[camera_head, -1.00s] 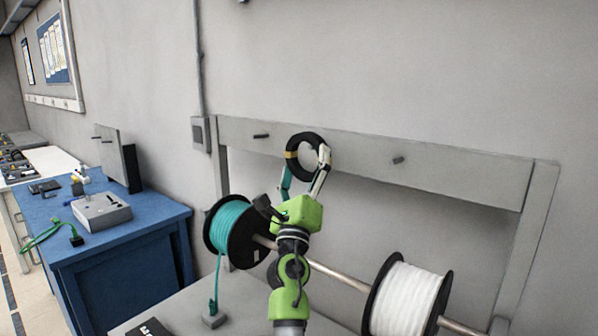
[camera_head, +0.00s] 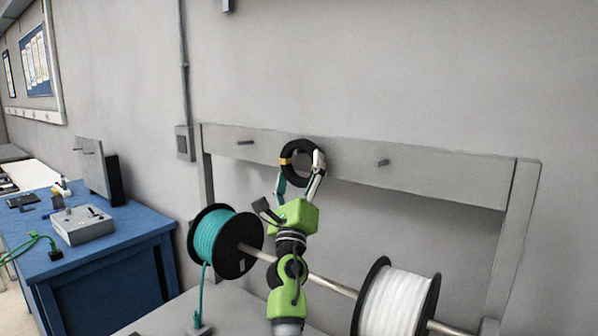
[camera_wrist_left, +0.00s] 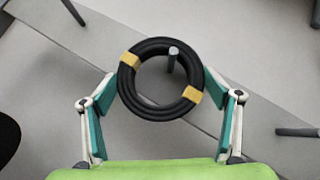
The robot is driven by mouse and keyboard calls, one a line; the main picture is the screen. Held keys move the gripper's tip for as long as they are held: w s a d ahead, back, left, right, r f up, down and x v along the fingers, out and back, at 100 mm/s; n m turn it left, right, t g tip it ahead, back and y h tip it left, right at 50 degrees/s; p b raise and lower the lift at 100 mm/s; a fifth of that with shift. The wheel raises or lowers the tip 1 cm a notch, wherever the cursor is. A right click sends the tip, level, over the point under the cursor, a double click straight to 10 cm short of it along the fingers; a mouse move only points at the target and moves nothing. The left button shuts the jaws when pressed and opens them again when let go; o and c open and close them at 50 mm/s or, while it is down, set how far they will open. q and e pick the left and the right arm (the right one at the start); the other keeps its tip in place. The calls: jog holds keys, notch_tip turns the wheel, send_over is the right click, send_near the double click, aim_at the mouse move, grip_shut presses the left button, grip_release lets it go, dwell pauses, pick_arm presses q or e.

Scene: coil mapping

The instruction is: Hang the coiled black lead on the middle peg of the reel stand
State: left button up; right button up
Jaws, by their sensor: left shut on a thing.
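The coiled black lead (camera_head: 301,146) is a ring with yellow bands, in front of the reel stand's grey board (camera_head: 440,186). My left gripper (camera_head: 298,176) is shut on it from below; the fingers also show at either side of the ring in the left wrist view (camera_wrist_left: 155,92). In that view the middle peg (camera_wrist_left: 172,58) shows within the ring's opening, its tip overlapping the ring's upper inner edge. How deep the peg sits in the coil is unclear. The left peg (camera_head: 245,143) and right peg (camera_head: 383,163) are bare. My right gripper is out of view.
Below the board, a rod (camera_head: 330,284) carries a teal spool (camera_head: 212,240) and a white spool (camera_head: 397,304). A blue bench (camera_head: 115,275) with a grey box (camera_head: 82,226) stands at the left. The wall above the board is mostly clear.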

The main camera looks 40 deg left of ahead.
pick_arm(q)
jog(key=o, duration=1.3)
jog(key=shift+c, duration=0.2)
jog(key=v, duration=1.2)
